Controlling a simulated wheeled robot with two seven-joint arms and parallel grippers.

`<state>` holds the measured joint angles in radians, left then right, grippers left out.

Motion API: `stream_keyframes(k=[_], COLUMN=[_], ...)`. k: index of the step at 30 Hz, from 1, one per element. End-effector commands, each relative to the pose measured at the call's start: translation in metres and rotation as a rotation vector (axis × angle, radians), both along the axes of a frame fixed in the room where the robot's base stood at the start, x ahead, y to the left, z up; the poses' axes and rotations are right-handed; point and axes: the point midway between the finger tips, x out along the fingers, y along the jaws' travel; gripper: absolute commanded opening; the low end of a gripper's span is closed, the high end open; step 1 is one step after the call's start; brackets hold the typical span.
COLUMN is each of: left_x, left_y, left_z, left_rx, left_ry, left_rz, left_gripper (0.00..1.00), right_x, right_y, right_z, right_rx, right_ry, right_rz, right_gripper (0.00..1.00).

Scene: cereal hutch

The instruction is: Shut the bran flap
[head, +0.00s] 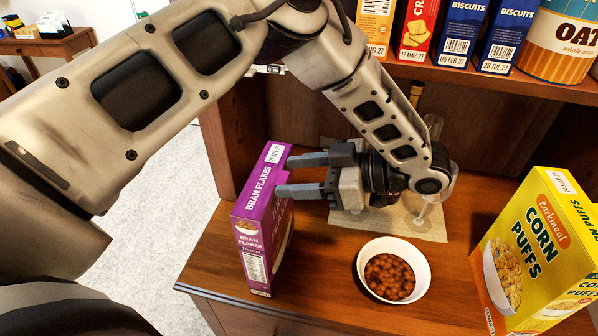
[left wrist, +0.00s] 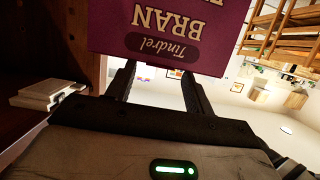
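The purple bran flakes box (head: 250,222) stands upright near the left front edge of the hutch counter. Its top, with lettering and a white date label, looks flat and closed; I see no flap standing up. My left gripper (head: 283,176) is level with the upper part of the box, on its right. Its two fingers are apart with nothing between them, their tips at or very near the box's face; contact cannot be told. In the left wrist view the box (left wrist: 165,25) appears upside down beyond the fingers (left wrist: 158,68). My right gripper is not in view.
A white bowl of brown cereal (head: 394,271) stands right of the box. A yellow corn puffs box (head: 535,255) is at the right. A clear glass (head: 427,215) stands on a cloth (head: 390,229) behind my gripper. Several packages line the shelf (head: 480,80) above.

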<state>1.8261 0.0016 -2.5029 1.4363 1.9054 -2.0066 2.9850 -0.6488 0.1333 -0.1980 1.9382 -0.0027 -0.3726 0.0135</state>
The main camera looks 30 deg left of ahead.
Motion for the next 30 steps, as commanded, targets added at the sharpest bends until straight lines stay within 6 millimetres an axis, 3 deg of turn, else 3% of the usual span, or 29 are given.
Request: stream_keyframes(k=[7, 12, 19, 22, 25, 30], left_x=[0.001, 0.001, -0.032, -0.045, -0.062, -0.093], left_y=[0.000, 0.000, -0.017, -0.025, -0.034, -0.050], left_z=[0.006, 0.032, 0.076, 0.091, 0.094, 0.113], left_rx=[0.003, 0.002, 0.004, 0.005, 0.005, 0.004], left_ry=[-0.004, -0.007, -0.005, -0.008, -0.008, -0.007], left_rz=[-0.001, -0.002, -0.005, -0.005, -0.006, -0.004], left_gripper=[0.53, 0.53, 0.53, 0.53, 0.53, 0.53], right_x=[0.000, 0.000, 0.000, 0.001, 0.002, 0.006], right_y=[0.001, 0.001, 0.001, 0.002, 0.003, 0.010], right_z=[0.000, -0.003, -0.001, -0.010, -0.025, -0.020], right_rx=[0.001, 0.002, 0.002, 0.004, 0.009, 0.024], right_ry=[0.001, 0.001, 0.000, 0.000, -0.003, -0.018], right_rz=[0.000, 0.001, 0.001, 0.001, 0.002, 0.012], right_gripper=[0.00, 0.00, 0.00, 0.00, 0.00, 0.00])
